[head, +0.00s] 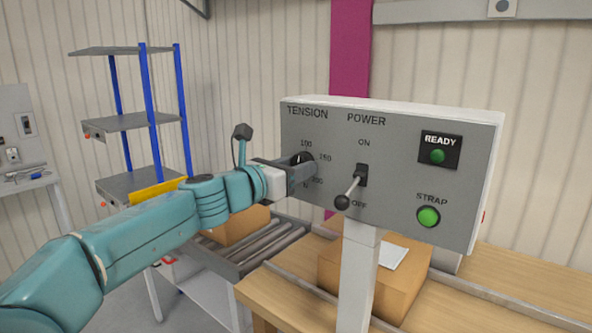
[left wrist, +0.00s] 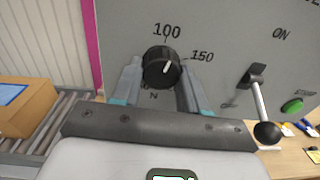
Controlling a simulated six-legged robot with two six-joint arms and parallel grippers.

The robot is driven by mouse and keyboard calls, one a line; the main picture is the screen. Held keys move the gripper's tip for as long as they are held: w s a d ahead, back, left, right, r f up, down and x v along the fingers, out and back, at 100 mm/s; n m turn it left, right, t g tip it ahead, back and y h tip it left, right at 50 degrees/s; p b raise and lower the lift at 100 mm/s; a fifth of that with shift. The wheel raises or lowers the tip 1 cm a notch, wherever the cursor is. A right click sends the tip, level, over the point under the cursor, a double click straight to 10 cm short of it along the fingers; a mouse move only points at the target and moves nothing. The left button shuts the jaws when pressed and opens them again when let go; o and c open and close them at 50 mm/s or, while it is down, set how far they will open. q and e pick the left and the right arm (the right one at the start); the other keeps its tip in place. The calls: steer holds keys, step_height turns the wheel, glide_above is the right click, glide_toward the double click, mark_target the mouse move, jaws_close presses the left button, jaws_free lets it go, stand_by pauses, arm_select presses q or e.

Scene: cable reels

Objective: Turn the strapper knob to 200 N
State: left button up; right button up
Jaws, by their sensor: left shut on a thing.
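The black tension knob (head: 303,158) is on the grey strapper panel (head: 275,133), below the word TENSION. In the left wrist view the knob (left wrist: 161,65) shows a white mark pointing up and slightly right, between 100 and 150. The 100 and 150 labels are readable there. In the head view 200 is partly covered by my gripper. My left gripper (head: 302,173) reaches the panel from the left and is shut on the knob, one finger on each side. My right gripper is in neither view.
The power lever (head: 350,190) sticks out right of the knob, tilted down towards OFF. The green READY lamp (head: 438,156) and green STRAP button (head: 428,216) are further right. A cardboard box (head: 408,285) stands below the panel, near a roller conveyor (head: 245,255).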

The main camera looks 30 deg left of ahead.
arm_select(q)
steer(key=m+y+b, duration=0.1)
steer(key=m+b, duration=0.6)
steer(key=m, duration=1.7)
steer(key=shift+r+m, duration=0.1)
steer(key=shift+m, duration=0.2)
stand_by(0.4)
steer(key=o, duration=0.8)
steer(key=shift+o, duration=1.3)
steer(key=shift+r, duration=0.15)
steer(key=shift+b, duration=0.3)
